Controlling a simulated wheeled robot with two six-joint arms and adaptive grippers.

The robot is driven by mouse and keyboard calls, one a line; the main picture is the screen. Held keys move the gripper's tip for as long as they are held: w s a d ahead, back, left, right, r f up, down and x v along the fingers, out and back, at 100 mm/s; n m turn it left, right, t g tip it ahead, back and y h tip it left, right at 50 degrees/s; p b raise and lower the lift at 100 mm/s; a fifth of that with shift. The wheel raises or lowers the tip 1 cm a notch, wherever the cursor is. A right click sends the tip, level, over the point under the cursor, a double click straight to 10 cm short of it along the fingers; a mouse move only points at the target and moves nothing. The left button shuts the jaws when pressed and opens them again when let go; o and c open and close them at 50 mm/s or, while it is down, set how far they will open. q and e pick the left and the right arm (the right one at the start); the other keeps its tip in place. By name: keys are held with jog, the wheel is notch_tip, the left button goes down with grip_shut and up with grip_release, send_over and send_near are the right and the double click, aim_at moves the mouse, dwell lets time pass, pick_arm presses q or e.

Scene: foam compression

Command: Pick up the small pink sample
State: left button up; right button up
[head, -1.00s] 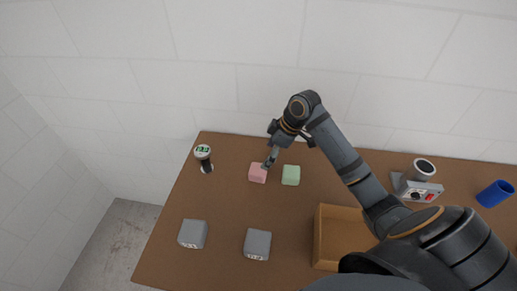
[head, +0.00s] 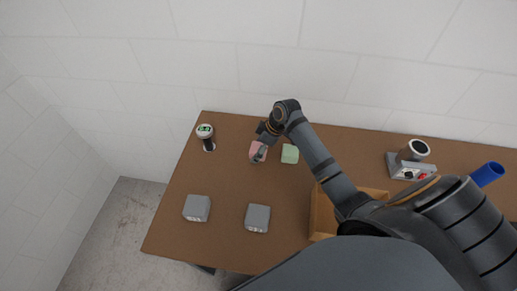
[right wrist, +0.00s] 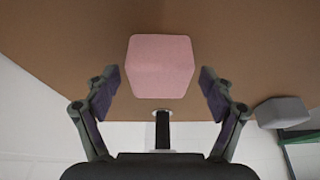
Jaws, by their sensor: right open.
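The small pink sample (head: 257,150) lies on the brown table, left of the green sample (head: 290,154). My right gripper (head: 260,156) is at the pink sample and partly covers it in the head view. In the right wrist view the pink sample (right wrist: 161,66) shows as a rounded block in front of my open right gripper (right wrist: 159,88), centred between the two spread fingers. A gap shows on each side of it, and neither finger appears to touch it. My left gripper is in neither view.
A gauge with a green readout (head: 205,133) stands at the table's left. Two grey blocks (head: 197,208) (head: 258,218) lie nearer the front. An open brown box (head: 323,220), a grey device (head: 409,170) and a blue cup (head: 487,174) are to the right.

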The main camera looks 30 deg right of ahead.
jog(key=shift+w+a+f, duration=0.1)
jog(key=shift+f, duration=0.25)
jog(key=c, duration=0.9)
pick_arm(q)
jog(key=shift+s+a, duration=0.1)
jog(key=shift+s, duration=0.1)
pick_arm(e)
jog(key=shift+c, duration=0.2)
jog(key=shift+r, duration=0.1)
